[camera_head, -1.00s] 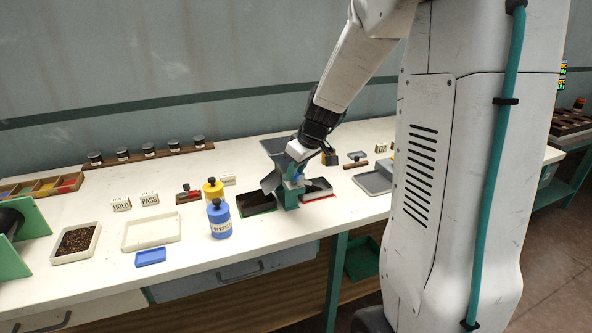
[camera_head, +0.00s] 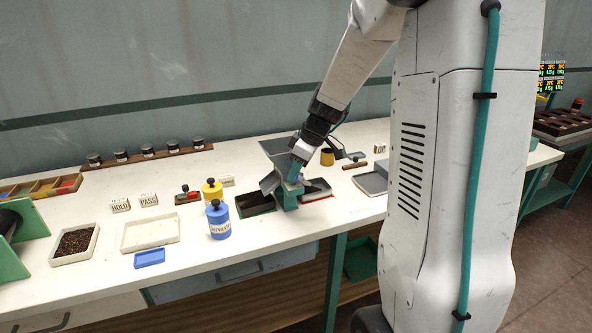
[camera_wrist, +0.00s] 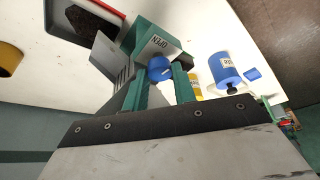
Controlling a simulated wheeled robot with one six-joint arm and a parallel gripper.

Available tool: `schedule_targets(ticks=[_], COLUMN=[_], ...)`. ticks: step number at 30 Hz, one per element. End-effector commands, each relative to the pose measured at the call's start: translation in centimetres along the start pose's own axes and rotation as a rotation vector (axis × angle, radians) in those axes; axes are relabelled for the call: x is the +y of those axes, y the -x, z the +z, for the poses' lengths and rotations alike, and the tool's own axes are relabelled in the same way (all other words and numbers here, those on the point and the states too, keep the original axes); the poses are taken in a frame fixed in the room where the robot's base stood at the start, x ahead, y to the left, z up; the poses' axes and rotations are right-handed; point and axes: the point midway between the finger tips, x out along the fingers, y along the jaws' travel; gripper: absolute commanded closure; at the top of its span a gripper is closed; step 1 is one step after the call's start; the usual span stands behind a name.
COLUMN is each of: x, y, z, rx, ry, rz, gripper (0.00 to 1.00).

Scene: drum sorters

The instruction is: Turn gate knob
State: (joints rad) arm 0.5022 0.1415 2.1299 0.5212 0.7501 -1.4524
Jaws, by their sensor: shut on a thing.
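The gate knob (camera_wrist: 160,68) is a round blue knob on the green gate housing (camera_wrist: 150,38), beside a white label that seems to read OPEN. In the wrist view my gripper (camera_wrist: 158,80) has its two green fingers on either side of the knob and is shut on it. In the head view my gripper (camera_head: 296,177) reaches down to the green housing (camera_head: 289,201) on the bench, and the knob is largely hidden there. Grey angled plates (camera_head: 270,182) stand beside the housing.
A blue labelled bottle (camera_head: 219,224) and a yellow one (camera_head: 212,190) stand left of the housing. A dark tray (camera_head: 255,203) and a red-edged tray (camera_head: 316,190) flank it. A grey tray (camera_head: 371,183) lies to the right. An empty cream tray (camera_head: 150,234) lies further left.

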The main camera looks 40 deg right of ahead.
Motion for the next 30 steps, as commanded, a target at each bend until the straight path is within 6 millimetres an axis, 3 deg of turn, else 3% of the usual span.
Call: schedule_targets(ticks=[4, 5, 6, 7, 20, 30], x=[0.03, 0.03, 0.03, 0.03, 0.06, -0.30], y=[0.00, 0.00, 0.00, 0.00, 0.08, 0.03], z=[0.09, 0.09, 0.08, 0.07, -0.16, -0.15], rx=[-0.002, -0.002, -0.002, -0.001, 0.002, 0.002], ry=[-0.001, -0.001, -0.001, -0.001, -0.030, -0.321], rz=[0.001, 0.001, 0.001, 0.001, 0.018, 0.137], gripper=[0.96, 0.65, 0.54, 0.51, 0.51, 0.51])
